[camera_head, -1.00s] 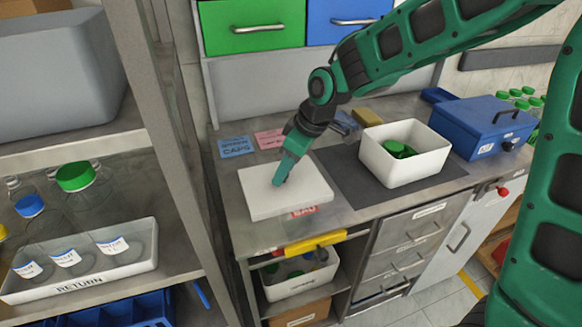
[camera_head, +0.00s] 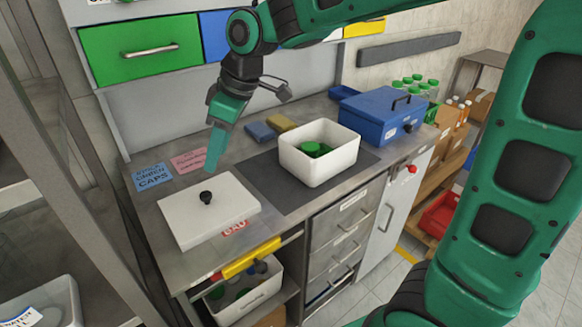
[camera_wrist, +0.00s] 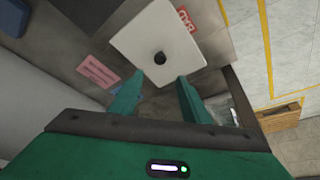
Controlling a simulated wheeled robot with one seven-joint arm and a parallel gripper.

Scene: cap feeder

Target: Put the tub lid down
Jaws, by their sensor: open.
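The tub lid (camera_head: 225,222) is a white square plate with a black knob (camera_head: 206,197) on top. It lies flat on the left part of the steel counter, and it also shows in the wrist view (camera_wrist: 180,35). My gripper (camera_head: 214,170) is open and empty, raised above and just behind the knob. In the wrist view its two fingers (camera_wrist: 155,95) are spread apart, with the knob beyond their tips. The white tub (camera_head: 318,168) stands uncovered on a dark mat to the right, with green caps (camera_head: 315,148) inside.
A blue label (camera_head: 152,177) and a pink label (camera_head: 189,160) lie behind the lid. A red label (camera_head: 234,229) is at its front edge. A blue box (camera_head: 384,116) stands at the back right. Shelf posts rise on the left.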

